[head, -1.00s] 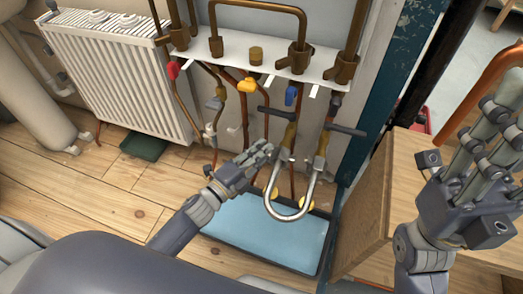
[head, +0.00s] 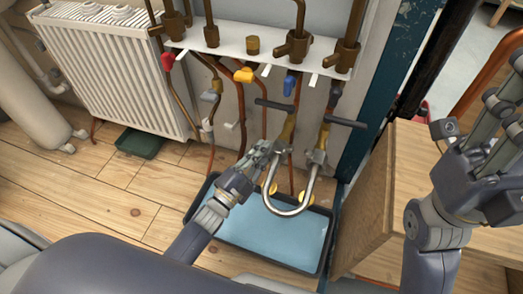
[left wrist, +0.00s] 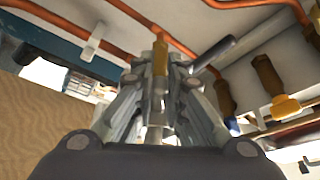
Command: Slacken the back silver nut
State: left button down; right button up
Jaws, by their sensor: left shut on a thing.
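A silver U-shaped pipe (head: 291,210) hangs under two brass valves, with a silver nut at the top of each leg. The right nut (head: 317,157) is free of any gripper. My left gripper (head: 269,149) is at the left leg's top, shut on the silver nut there; its fingers mostly hide that nut. In the left wrist view the fingers (left wrist: 157,95) close around a fitting below a brass stem (left wrist: 160,58). Which nut is the back one is unclear to me. My right gripper (head: 495,125) is open and empty at the right, its fingers extended.
A dark tray with a blue inside (head: 265,238) lies under the pipe. Dark valve handles (head: 345,122) stick out close to the nuts. A wooden cabinet (head: 375,200) stands at the right, a white radiator (head: 110,70) at the left.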

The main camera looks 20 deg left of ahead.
pick_arm(q)
jog(key=shift+d+f, duration=0.1)
jog(key=shift+f, duration=0.05)
dwell(0.3)
jog(key=c, duration=1.6)
grip_release()
jog(key=shift+c, duration=0.2)
